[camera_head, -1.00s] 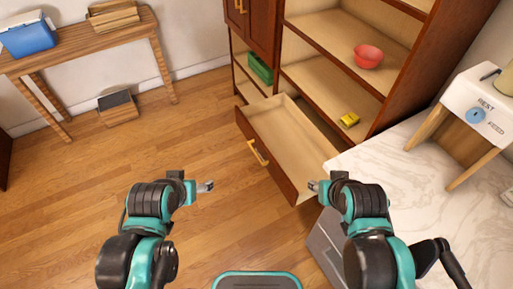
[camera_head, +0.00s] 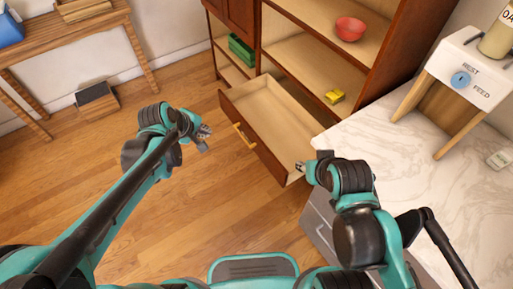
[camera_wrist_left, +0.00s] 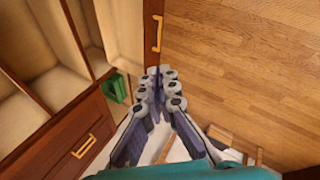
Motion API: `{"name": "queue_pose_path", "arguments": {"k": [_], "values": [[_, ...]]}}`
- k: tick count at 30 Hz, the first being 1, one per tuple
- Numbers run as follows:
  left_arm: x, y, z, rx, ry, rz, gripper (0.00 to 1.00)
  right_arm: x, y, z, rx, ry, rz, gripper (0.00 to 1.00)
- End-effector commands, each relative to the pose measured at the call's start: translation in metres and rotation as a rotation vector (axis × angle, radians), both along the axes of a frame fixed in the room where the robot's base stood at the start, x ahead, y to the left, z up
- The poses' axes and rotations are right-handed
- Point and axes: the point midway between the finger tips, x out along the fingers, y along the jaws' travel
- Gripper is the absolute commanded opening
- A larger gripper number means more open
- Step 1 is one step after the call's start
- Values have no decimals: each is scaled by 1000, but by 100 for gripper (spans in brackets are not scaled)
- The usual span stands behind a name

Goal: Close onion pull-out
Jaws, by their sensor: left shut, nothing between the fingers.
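The open pull-out (camera_head: 270,150) is a wooden drawer at the bottom of the brown cabinet, drawn out towards the floor, and its inside looks empty. Its front carries a light handle (camera_head: 244,136). My left gripper (camera_head: 206,137) is shut and empty, in front of the drawer front and left of the handle, apart from it in the head view. The left wrist view shows the fingers (camera_wrist_left: 160,72) closed together just below the drawer front and its handle (camera_wrist_left: 158,34). My right gripper (camera_head: 300,167) shows small by the drawer's right front corner; its fingers are unclear.
A marble counter (camera_head: 400,160) with a white dispenser (camera_head: 466,70) is at right. Cabinet shelves hold a red bowl (camera_head: 350,29), a yellow item (camera_head: 335,97) and a green box (camera_head: 241,48). A wooden table (camera_head: 75,38) stands at left. Floor before the drawer is clear.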

Motion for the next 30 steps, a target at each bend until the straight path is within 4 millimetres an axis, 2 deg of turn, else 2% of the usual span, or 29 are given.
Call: {"name": "queue_pose_path", "arguments": {"k": [1,3,5,9,15,19,21,24,30], "values": [[18,-5,-17,-61,29,55,0,0,0,-5,0,0,0,40],[39,-14,-38,-155,76,143,0,0,0,-9,0,0,0,40],[56,-21,-58,-233,120,217,0,0,0,-12,0,0,0,40],[90,-37,-111,-409,233,388,0,0,0,-19,0,0,0,40],[122,-59,-201,-642,417,621,0,0,0,-29,0,0,0,40],[128,-70,-252,-758,529,746,0,0,0,-34,0,0,0,40],[129,-75,-272,-801,575,794,0,0,0,-36,0,0,0,40],[128,-79,-291,-842,622,841,0,0,0,-37,0,0,0,40],[130,-87,-307,-861,647,866,0,0,0,-41,0,0,0,40]]}}
